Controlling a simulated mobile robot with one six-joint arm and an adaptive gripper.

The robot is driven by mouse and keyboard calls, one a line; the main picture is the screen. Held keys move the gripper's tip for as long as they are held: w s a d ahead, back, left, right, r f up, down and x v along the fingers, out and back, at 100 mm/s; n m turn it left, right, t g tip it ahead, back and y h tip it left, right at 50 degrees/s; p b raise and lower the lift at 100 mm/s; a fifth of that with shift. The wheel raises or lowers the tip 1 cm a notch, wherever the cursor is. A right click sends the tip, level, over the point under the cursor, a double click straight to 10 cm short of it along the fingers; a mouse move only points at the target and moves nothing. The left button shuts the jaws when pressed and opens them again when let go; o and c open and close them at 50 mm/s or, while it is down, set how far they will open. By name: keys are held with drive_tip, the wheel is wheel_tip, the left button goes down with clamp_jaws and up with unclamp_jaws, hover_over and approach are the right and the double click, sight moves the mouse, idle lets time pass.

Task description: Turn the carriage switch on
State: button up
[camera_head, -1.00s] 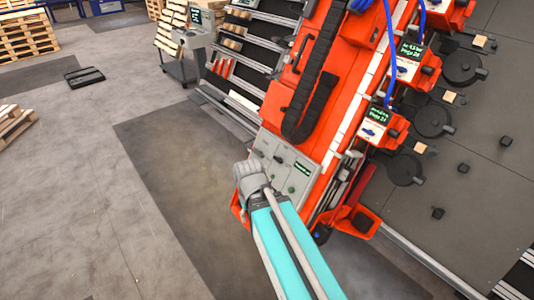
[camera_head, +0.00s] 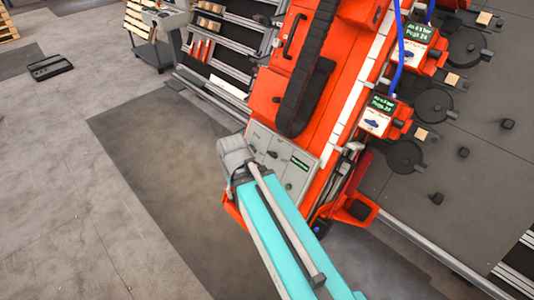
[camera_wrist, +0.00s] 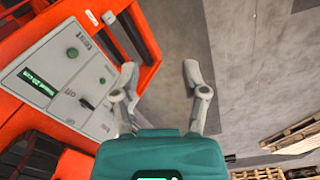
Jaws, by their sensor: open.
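A grey control panel (camera_head: 296,174) sits on the near end of the orange machine, and it fills the left of the wrist view (camera_wrist: 52,82). It bears a green round button (camera_wrist: 72,52), a dark switch knob (camera_wrist: 86,103) beside small lettering that looks like "OFF", and a lit green display (camera_wrist: 36,82). The lettering is too blurred to tell surely which control is the carriage switch. My gripper (camera_wrist: 160,76) is open and empty, with its fingers beside the panel's right edge in the wrist view.
Blue hoses and small display boxes (camera_head: 380,105) line the machine's right side. An orange bracket (camera_head: 350,207) juts out at its near end. The floor (camera_head: 150,190) left of the machine is clear. A dark flat object (camera_head: 52,67) lies further off. Pallets (camera_wrist: 285,135) show in the wrist view.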

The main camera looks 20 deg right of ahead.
drive_tip(key=shift+d, duration=0.2)
drive_tip(key=o, duration=0.4)
drive_tip(key=shift+f, duration=0.1)
drive_tip(key=shift+c, duration=0.2)
drive_tip(key=shift+o, duration=1.2)
drive_tip(key=shift+w+d+f+b, duration=0.15)
drive_tip(key=shift+f+b, duration=0.05)
drive_tip(key=shift+b, duration=0.1)
drive_tip(key=n+t+h+b, duration=0.6)
drive_tip(key=n+h+b, duration=1.35)
drive_tip(key=b, duration=1.55)
approach(272, 154)
drive_tip(key=s+a+r+n+y, duration=0.1)
drive_tip(key=a+n+y, duration=0.1)
drive_tip(key=a+y, duration=0.15)
drive_tip(key=shift+r+h, duration=0.1)
drive_tip(key=shift+h, duration=0.4)
drive_tip(key=x, duration=1.3)
drive_tip(key=shift+d, duration=0.4)
